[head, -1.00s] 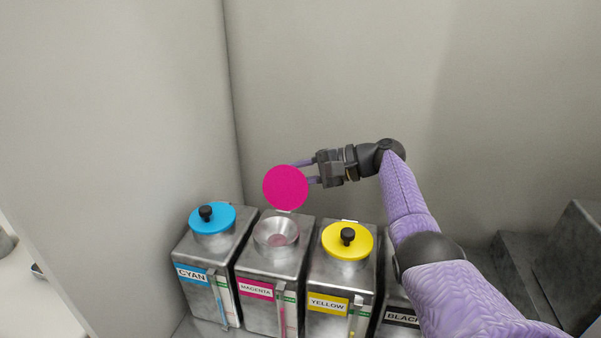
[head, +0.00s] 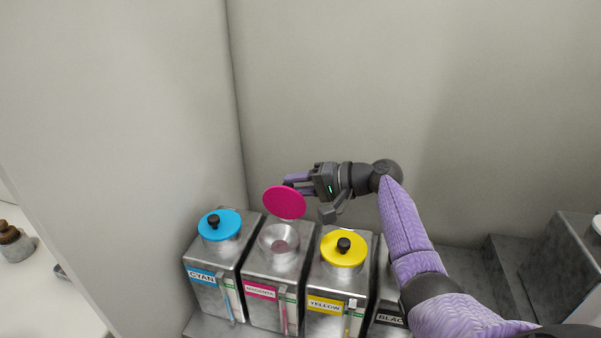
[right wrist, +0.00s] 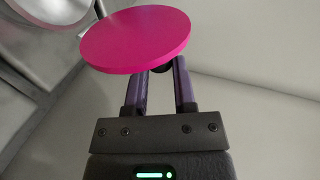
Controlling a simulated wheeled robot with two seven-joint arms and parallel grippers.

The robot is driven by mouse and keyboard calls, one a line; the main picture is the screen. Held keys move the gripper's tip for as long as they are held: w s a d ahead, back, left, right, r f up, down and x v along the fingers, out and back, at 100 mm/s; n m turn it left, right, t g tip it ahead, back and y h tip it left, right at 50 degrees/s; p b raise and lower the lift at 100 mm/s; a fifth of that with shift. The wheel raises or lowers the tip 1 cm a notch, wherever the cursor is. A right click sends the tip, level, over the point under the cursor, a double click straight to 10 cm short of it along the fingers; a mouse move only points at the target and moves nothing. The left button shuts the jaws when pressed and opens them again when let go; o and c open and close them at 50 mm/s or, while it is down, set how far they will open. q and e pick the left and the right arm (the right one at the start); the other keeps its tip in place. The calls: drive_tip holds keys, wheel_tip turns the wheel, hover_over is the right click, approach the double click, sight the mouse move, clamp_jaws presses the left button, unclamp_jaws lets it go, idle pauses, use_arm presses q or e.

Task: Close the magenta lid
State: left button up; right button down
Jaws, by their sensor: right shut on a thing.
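The magenta lid (head: 284,203) is a round disc standing tilted above and behind the open mouth of the magenta container (head: 262,291). The funnel-like metal opening (head: 279,243) is uncovered. My right gripper (head: 292,181) reaches in from the right behind the lid, its fingers shut on the lid's dark knob, which the disc mostly hides. In the right wrist view the lid (right wrist: 135,40) sits across the fingertips of my right gripper (right wrist: 160,72), with a bit of dark knob between them. My left gripper is not in view.
The cyan container with its closed blue lid (head: 226,225) stands to the left. The yellow container with its closed yellow lid (head: 345,250) stands to the right, then a black one (head: 391,318) partly behind my arm. Walls rise behind and left.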

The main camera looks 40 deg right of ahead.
drive_tip(key=shift+s+a+r+n+t+p, duration=0.15)
drive_tip(key=shift+s+a+n+t+p, duration=0.25)
drive_tip(key=shift+n, duration=0.4)
drive_tip(key=shift+a, duration=0.2)
drive_tip(key=shift+c, duration=2.1)
unclamp_jaws()
wheel_tip(320, 180, up, 10)
drive_tip(key=p, duration=0.2)
